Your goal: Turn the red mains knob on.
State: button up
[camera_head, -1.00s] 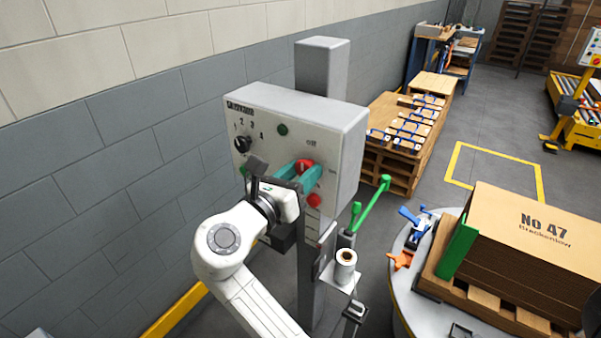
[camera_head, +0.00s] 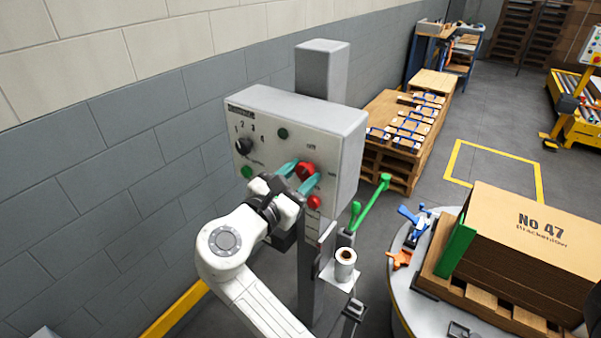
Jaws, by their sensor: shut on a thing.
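The red mains knob (camera_head: 306,171) is on the front of the grey control box (camera_head: 335,130), in the right half of the panel below small lettering. My gripper (camera_head: 299,178) has its two teal fingers at the knob, one at its upper left and one at its lower right. They are shut on it. The fingers hide part of the knob's edges, and its exact pointing direction is hard to read.
The panel also carries a black selector knob (camera_head: 243,146), a dark green button (camera_head: 283,134), a green button (camera_head: 247,172) and a red button (camera_head: 314,202) just below my fingers. A green lever (camera_head: 370,207) stands right of the post. A block wall is at left.

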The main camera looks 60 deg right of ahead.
jog(key=m+b, duration=0.1)
jog(key=m, duration=0.5)
jog(key=shift+f+m, duration=0.1)
jog(key=shift+m, duration=0.2)
jog(key=m+b, duration=0.2)
jog(key=m, duration=0.1)
jog(key=shift+m+b, duration=0.9)
jog(key=shift+m, duration=0.6)
jog(key=o, duration=1.1)
jog(key=shift+c, duration=0.2)
jog(key=shift+a, duration=0.1)
jog(key=a+b, duration=0.1)
jog(key=a, duration=0.9)
jog(key=shift+a+b, duration=0.3)
jog(key=shift+a, duration=0.05)
jog(key=shift+s, duration=0.15)
